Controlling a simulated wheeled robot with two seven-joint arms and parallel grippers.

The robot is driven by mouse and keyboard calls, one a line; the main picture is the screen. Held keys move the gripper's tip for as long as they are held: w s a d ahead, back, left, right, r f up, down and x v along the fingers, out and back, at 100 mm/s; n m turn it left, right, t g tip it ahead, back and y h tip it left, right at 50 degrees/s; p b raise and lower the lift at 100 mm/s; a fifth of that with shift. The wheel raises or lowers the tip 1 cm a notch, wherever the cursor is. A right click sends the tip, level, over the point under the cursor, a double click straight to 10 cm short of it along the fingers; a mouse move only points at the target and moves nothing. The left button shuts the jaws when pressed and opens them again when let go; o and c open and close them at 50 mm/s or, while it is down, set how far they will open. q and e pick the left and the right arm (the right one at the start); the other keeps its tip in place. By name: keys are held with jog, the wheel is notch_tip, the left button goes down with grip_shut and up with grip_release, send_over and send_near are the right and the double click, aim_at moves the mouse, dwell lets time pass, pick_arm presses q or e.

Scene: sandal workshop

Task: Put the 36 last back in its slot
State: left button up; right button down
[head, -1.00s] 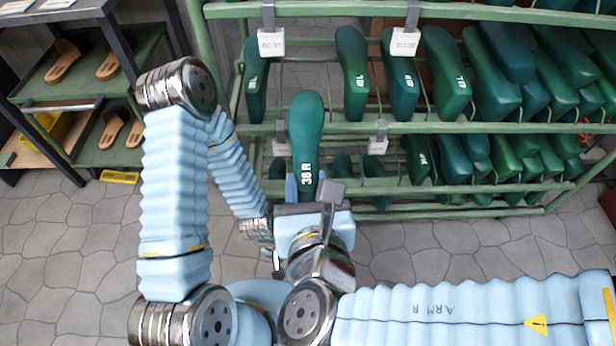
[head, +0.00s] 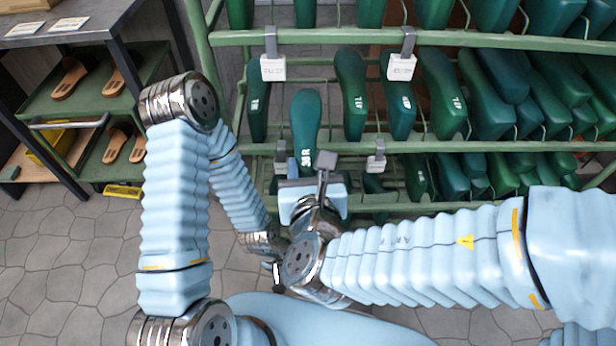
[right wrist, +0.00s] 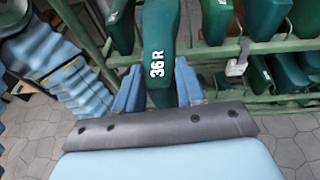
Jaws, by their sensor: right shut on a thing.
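The 36 last (head: 306,120) is dark green with a white "36 R" print, partly covered in the head view. My right gripper (head: 308,168) is shut on its lower end, and the last points up and toward the rack. In the right wrist view the last (right wrist: 160,35) stands between the two blue fingers (right wrist: 158,92). In the head view it overlaps a gap in the rack's middle row, between two hanging lasts. I cannot tell whether it touches the rack. My left gripper (head: 277,273) is low, beside my right wrist, and its fingers are too small to read.
The green rack (head: 480,40) holds rows of green lasts, with a neighbour on the left (head: 257,95) and one on the right (head: 351,95). White tags (head: 273,68) hang from its rails. A shelf unit with sandals (head: 70,78) stands at the left.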

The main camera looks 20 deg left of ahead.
send_near(306, 104)
jog(key=shift+w+a+f+p, duration=0.3)
jog(key=shift+w+f, duration=0.25)
jog(key=shift+f, duration=0.35)
jog(key=shift+w+a+f+p, duration=0.15)
jog(key=shift+w+a+f, duration=0.2)
jog(key=shift+w+f, duration=0.35)
jog(key=shift+w+a+f+p, duration=0.1)
jog(key=shift+w+a+p, duration=0.15)
jog(key=shift+w, duration=0.65)
jog(key=shift+w+a+r+p, duration=0.1)
jog(key=shift+w+a+p, duration=0.15)
jog(key=shift+w, duration=0.65)
jog(key=shift+w+a+f+p, duration=0.1)
jog(key=shift+w+a+p, duration=0.15)
jog(key=shift+w, duration=0.65)
jog(key=shift+w+a+p, duration=0.15)
jog(key=shift+w+p, duration=0.05)
jog(key=shift+w, duration=0.3)
jog(key=shift+w+a+p, duration=0.2)
jog(key=shift+w, duration=0.25)
jog(key=shift+w+f, duration=0.2)
jog(key=shift+f, duration=0.1)
jog(key=shift+f+b, duration=0.65)
jog(key=shift+b, duration=0.5)
jog(key=shift+f+b, duration=0.35)
jog(key=shift+b, duration=0.15)
jog(key=c, duration=0.6)
grip_release()
